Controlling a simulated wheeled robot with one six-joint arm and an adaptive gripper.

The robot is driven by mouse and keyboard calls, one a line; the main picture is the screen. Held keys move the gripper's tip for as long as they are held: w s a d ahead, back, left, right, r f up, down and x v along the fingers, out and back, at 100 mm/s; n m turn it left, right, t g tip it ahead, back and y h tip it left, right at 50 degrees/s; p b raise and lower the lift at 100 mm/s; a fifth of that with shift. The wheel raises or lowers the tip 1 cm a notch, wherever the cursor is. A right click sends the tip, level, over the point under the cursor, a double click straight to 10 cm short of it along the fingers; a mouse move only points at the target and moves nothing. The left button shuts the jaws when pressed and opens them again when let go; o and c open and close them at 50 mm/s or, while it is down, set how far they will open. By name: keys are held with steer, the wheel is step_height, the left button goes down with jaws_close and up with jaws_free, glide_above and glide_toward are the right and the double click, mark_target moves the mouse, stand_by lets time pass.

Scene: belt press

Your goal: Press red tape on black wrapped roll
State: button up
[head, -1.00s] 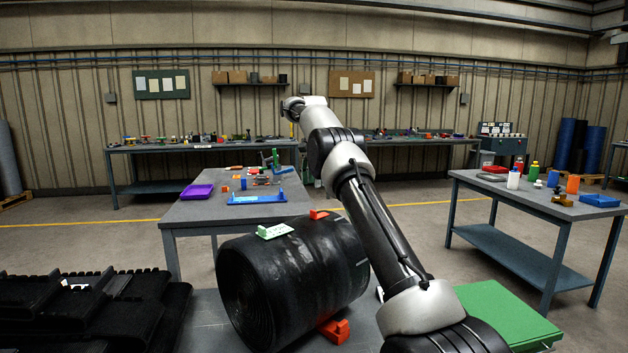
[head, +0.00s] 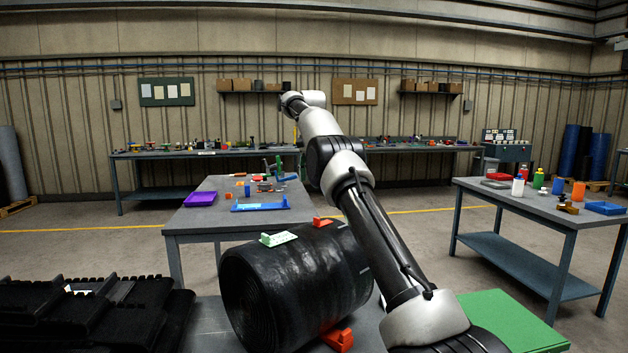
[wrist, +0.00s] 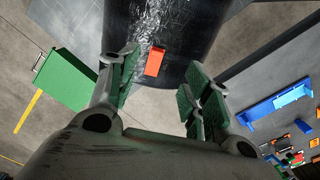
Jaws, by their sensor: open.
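The black wrapped roll (head: 300,285) lies on its side on a grey surface in front of me. It fills the top middle of the wrist view (wrist: 190,35), with shiny wrap. A red-orange piece, apparently the red tape (wrist: 155,62), shows against the roll's surface there. A red piece also shows at the roll's top far edge in the head view (head: 322,222). My gripper (wrist: 158,80) is open, with its green-padded fingers on either side of the red piece in the picture. I cannot tell the gap to the roll.
Black ribbed belts (head: 90,310) lie left and a green box (head: 510,320) stands right. A table with a blue bracket (head: 260,204) is beyond the roll.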

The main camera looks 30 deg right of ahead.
steer(key=shift+s+a+r, duration=0.1)
steer(key=shift+a+r, duration=0.1)
steer(key=shift+r, duration=0.2)
steer(key=shift+a, duration=0.1)
steer(key=a+r, duration=0.1)
steer(key=s+a+r, duration=0.1)
steer(key=a+r, duration=0.1)
steer(key=shift+s+a, duration=0.1)
steer(key=shift+a, duration=0.2)
stand_by(0.5)
stand_by(0.6)
